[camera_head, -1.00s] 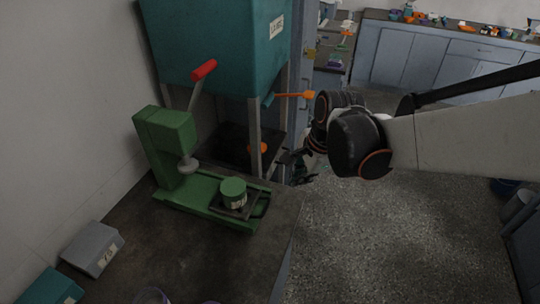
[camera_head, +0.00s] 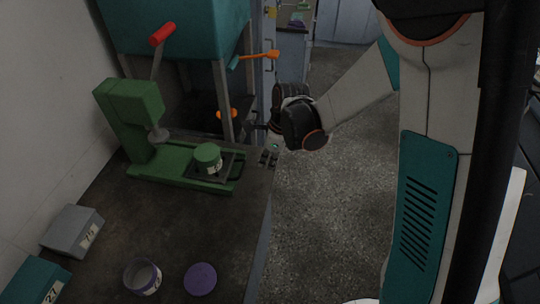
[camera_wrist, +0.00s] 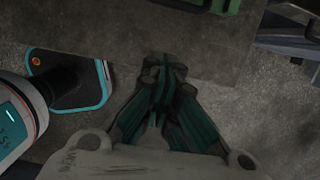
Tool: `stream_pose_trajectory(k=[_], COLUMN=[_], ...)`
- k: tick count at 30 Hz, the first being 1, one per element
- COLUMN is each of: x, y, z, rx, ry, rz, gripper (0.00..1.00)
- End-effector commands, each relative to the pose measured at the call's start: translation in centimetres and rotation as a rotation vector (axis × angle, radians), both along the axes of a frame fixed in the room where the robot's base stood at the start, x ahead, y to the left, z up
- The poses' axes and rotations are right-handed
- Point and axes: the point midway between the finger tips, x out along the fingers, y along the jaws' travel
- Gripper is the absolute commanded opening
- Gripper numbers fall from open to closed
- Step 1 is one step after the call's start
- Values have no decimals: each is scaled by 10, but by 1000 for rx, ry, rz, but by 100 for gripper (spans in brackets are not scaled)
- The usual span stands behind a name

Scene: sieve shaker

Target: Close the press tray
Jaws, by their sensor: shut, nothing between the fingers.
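The green press (camera_head: 130,110) stands on the dark worktop, with a red-ended lever (camera_head: 162,35) rising from it. Its tray (camera_head: 225,170) sticks out to the right of the press head, with a looped handle at its right end. A green-lidded container (camera_head: 208,158) sits on the tray, to the right of the plunger. My gripper (camera_head: 268,155) is shut and empty, to the right of the tray handle near the worktop's edge, apart from the handle. In the wrist view my gripper (camera_wrist: 165,80) points at the worktop edge, and part of the green press (camera_wrist: 222,5) shows at the top.
A teal hopper (camera_head: 175,25) on metal legs stands behind the press, with an orange-tipped lever (camera_head: 272,55). A grey box (camera_head: 73,230), a teal box (camera_head: 35,280), an open jar (camera_head: 143,277) and a purple lid (camera_head: 200,279) lie at the front.

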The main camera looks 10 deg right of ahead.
Motion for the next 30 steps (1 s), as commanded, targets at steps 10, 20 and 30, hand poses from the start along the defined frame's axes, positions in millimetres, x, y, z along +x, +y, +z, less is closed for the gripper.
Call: stream_pose_trajectory(k=[10, 20, 30], x=[11, 16, 17], y=[30, 44, 46], z=[-40, -41, -41], rx=[-2, -1, -1], ry=[-1, -2, -2], rz=[4, 1, 1], gripper=[0, 0, 0])
